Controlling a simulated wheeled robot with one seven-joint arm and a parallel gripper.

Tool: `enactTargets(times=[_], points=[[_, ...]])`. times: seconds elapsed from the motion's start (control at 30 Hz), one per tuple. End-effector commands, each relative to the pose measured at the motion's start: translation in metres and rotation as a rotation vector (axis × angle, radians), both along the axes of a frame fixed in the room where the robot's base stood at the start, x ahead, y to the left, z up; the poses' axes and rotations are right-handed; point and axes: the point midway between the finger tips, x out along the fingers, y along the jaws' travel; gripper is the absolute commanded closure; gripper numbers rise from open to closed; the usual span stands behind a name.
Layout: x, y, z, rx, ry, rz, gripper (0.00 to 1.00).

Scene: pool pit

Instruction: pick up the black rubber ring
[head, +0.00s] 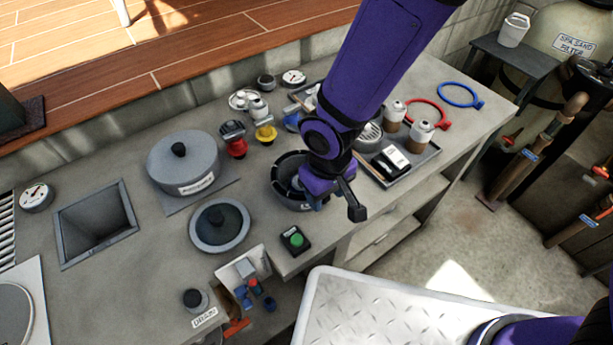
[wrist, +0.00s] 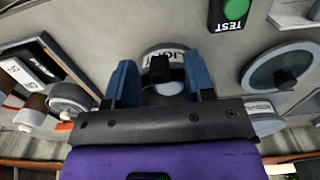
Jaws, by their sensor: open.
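A dark, thick-walled round thing (head: 276,183) with a notched rim sits on the grey counter and is partly hidden behind my gripper. It may be or hold the black rubber ring, but I cannot tell the ring apart from it. In the wrist view a round grey housing (wrist: 147,53) with a LIGHT label lies beyond my fingers, with a pale dome in its middle. My gripper (head: 316,203) is over the right side of the dark round thing. In the wrist view its blue fingers stand apart (wrist: 161,85), with a black block between them in the picture.
Red (head: 428,113) and blue (head: 460,95) rings lie at the far right.

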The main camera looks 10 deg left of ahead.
Motion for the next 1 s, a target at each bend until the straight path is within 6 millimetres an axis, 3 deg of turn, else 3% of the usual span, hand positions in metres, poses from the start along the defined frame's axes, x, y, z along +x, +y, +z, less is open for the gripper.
enactTargets(times=[0.07, 0.2, 0.3, 0.73, 1.0], points=[[0.000, 0.000, 0.000, 0.000, 0.000, 0.000, 0.51], [0.000, 0.000, 0.000, 0.000, 0.000, 0.000, 0.83], [0.000, 0.000, 0.000, 0.000, 0.000, 0.000, 1.00], [0.001, 0.001, 0.005, 0.004, -0.002, -0.001, 1.00], [0.001, 0.001, 0.030, 0.004, -0.002, -0.001, 1.00]])
